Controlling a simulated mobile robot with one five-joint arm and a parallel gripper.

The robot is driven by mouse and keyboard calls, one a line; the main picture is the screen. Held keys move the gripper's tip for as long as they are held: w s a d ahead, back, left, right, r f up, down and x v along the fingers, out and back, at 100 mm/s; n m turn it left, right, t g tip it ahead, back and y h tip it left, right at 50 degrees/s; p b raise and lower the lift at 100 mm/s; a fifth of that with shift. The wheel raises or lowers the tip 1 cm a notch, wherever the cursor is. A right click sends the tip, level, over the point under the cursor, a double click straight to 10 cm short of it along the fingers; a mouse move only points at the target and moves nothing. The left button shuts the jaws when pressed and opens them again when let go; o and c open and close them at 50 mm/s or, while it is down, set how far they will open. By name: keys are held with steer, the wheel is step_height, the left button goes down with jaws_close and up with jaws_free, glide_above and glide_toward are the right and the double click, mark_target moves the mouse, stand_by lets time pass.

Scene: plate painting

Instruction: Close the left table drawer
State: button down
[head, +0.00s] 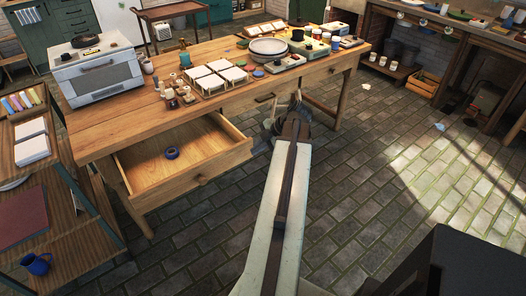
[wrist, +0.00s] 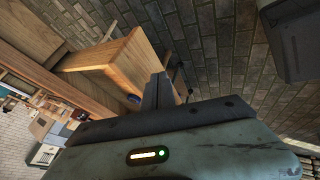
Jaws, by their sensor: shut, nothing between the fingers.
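In the wrist view the drawer (wrist: 138,52) shows tilted, and the blue ring (wrist: 133,98) is partly visible. My gripper (wrist: 160,90) is shut and empty, its fingers close in front of the drawer's front panel in that view; I cannot tell whether they touch. In the head view my gripper (head: 290,122) is to the right of the drawer, its fingertips unclear.
A second drawer (head: 310,78) to the right looks shut. The tabletop holds a small oven (head: 98,76), white tiles (head: 217,76), plates and jars. A shelf with a blue mug (head: 36,263) stands at the left.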

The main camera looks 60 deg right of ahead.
mark_target(241, 151)
steer(key=shift+w+d+f, duration=0.15)
steer(key=shift+w+d, duration=0.1)
steer(key=shift+w, duration=0.45)
steer(key=shift+w+d+f, duration=0.15)
steer(key=shift+w+d, duration=0.05)
steer(key=shift+w, duration=0.55)
steer(key=shift+w+d+f, duration=0.15)
steer(key=shift+w+d, duration=0.1)
steer(key=shift+w, duration=0.45)
